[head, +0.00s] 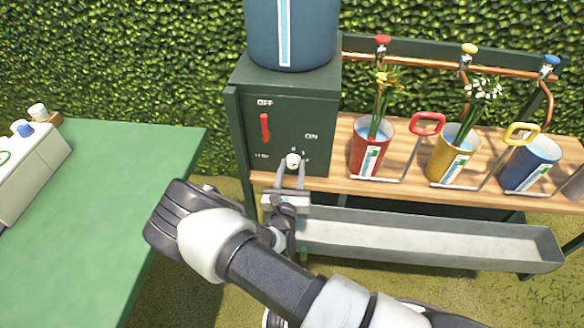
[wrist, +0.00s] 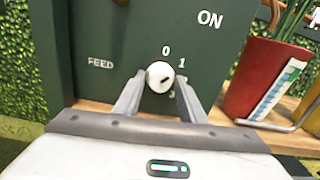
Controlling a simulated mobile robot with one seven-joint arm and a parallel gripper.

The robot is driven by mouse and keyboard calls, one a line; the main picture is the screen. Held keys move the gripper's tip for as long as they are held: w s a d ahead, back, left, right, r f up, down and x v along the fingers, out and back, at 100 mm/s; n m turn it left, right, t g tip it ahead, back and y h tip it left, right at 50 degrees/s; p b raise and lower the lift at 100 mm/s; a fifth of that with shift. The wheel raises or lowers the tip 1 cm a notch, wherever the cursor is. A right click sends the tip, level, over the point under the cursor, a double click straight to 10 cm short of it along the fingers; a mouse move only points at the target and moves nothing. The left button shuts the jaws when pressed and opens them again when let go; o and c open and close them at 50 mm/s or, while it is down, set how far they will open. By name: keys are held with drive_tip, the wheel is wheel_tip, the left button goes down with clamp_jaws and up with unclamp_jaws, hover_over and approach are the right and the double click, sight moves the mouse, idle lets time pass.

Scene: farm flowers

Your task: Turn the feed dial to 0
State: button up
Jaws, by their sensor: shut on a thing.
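The feed dial (wrist: 160,74) is a small round white knob with a short dark mark, low on the dark green control box (head: 290,115). In the wrist view, "FEED" is printed to its left, 0 above it, 1 at its upper right and a partly hidden number below. The mark is slanted, with one end towards the right side; its exact setting is hard to tell. The dial also shows in the head view (head: 292,159). My gripper (wrist: 160,80) is shut on the dial, one finger on each side; the right finger hides part of the scale.
A red lever (head: 265,127) is above left of the dial, between OFF and ON labels. A red flower bucket (head: 369,155) stands close on the right on the wooden shelf (head: 410,180). A grey trough (head: 430,240) is below. A green table (head: 120,200) is at left.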

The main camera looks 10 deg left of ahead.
drive_tip(key=n+p, duration=0.1)
drive_tip(key=n, duration=0.2)
drive_tip(key=shift+n, duration=0.4)
drive_tip(key=n+p, duration=0.1)
drive_tip(key=n, duration=0.3)
drive_tip(key=shift+d, duration=0.1)
idle(0.4)
drive_tip(key=o, duration=0.8)
drive_tip(key=shift+o, duration=0.2)
drive_tip(key=shift+s, duration=0.15)
drive_tip(key=s+d+p, duration=0.1)
drive_tip(key=s+p, duration=0.1)
drive_tip(key=s, duration=1.5)
drive_tip(key=shift+r, duration=0.1)
